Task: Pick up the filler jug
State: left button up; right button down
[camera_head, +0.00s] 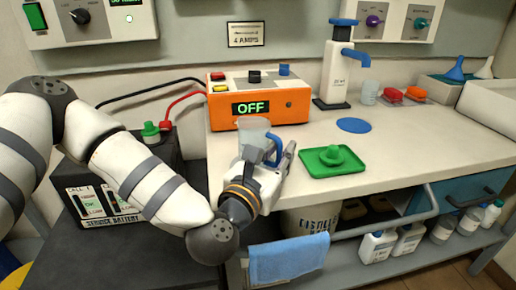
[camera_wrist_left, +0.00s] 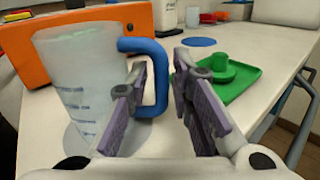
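The filler jug (camera_head: 252,130) is a translucent cup with a blue handle. It stands upright near the bench's front edge, before the orange charger. In the left wrist view the jug (camera_wrist_left: 78,85) is at the left, with faint blue markings, and its handle (camera_wrist_left: 160,75) faces right. My left gripper (camera_wrist_left: 163,90) is open at the handle. The handle's outer bar shows between the two fingers, with the left finger overlapping the handle's opening; I cannot tell whether either finger touches it. In the head view my left gripper (camera_head: 279,157) partly hides the jug's lower part. My right gripper is not in view.
The orange charger (camera_head: 290,107) reading OFF stands behind the jug. A green tray (camera_head: 311,166) with a green piece lies to the right. A blue disc (camera_head: 354,125) and a white dispenser (camera_head: 338,75) are farther back. A blue cloth (camera_head: 290,258) hangs on the front rail.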

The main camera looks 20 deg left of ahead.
pick_arm(q)
grip_shut()
